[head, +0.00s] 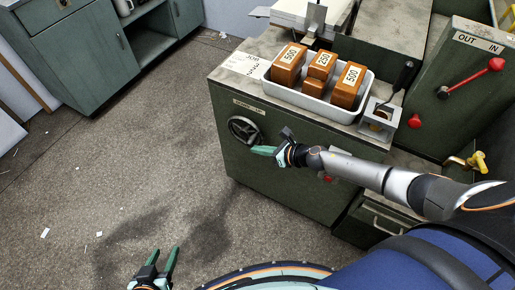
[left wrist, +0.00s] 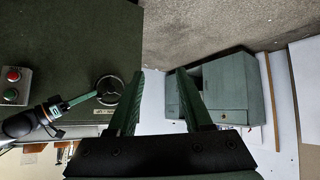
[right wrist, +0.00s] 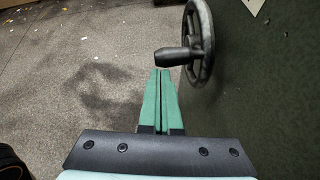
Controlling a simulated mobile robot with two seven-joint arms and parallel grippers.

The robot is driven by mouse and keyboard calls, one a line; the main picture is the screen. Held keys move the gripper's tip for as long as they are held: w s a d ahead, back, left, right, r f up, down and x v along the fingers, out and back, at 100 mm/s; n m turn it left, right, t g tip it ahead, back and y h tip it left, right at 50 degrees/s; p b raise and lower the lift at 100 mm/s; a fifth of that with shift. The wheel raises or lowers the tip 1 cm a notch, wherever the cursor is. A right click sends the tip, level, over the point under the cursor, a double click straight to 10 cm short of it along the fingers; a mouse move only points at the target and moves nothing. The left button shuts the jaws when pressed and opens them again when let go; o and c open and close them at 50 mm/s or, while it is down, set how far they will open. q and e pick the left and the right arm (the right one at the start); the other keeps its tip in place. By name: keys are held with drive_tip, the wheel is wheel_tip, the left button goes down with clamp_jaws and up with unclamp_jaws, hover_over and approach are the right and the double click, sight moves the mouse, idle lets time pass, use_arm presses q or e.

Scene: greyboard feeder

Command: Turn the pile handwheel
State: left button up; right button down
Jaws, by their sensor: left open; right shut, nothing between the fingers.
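The pile handwheel (head: 243,130), a dark spoked wheel, is mounted on the front of the green machine (head: 285,172) below a small label. It also shows in the left wrist view (left wrist: 109,89). In the right wrist view the wheel (right wrist: 207,45) is seen edge-on, with its dark handle (right wrist: 172,57) sticking out. My right gripper (head: 257,150) is shut and empty. Its fingertips (right wrist: 161,72) are close to the handle; whether they touch it I cannot tell. My left gripper (head: 164,252) is open and empty above the floor, well away from the wheel.
A white tray (head: 362,110) with several orange-brown weights stands on the machine top. A red lever (head: 470,78) is on the right panel. A push-button box (left wrist: 12,86) is on the machine front.

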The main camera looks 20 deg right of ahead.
sight(254, 142)
drive_tip(key=shift+w+a+r+p, duration=0.2)
drive_tip(key=shift+w+r+p, duration=0.1)
drive_tip(key=shift+r+p, duration=0.3)
drive_tip(key=shift+w+a+r+p, duration=0.15)
drive_tip(key=shift+w+r+p, duration=0.15)
drive_tip(key=shift+r, duration=0.35)
drive_tip(key=shift+w+a+r, duration=0.1)
drive_tip(key=shift+a+r, duration=0.1)
drive_tip(key=shift+r, duration=0.1)
drive_tip(key=shift+w+a+r+p, duration=0.45)
drive_tip(key=shift+w+r+p, duration=0.2)
drive_tip(key=shift+r+p, duration=0.05)
use_arm(q)
drive_tip(key=shift+y, duration=0.4)
drive_tip(key=a, duration=0.1)
drive_tip(key=s+a+r, duration=0.1)
drive_tip(key=a, duration=0.1)
drive_tip(key=shift+s+a+r+p, duration=0.35)
drive_tip(key=shift+s+a, duration=0.05)
use_arm(e)
drive_tip(key=shift+w+a+r, duration=0.3)
drive_tip(key=shift+w+a, duration=0.15)
drive_tip(key=shift+w, duration=0.05)
drive_tip(key=shift+w+a+r, duration=0.25)
drive_tip(key=shift+w+a, duration=0.15)
drive_tip(key=shift+w, duration=0.1)
use_arm(q)
drive_tip(key=shift+d+r, duration=0.1)
use_arm(e)
drive_tip(key=shift+w+a+r, duration=0.1)
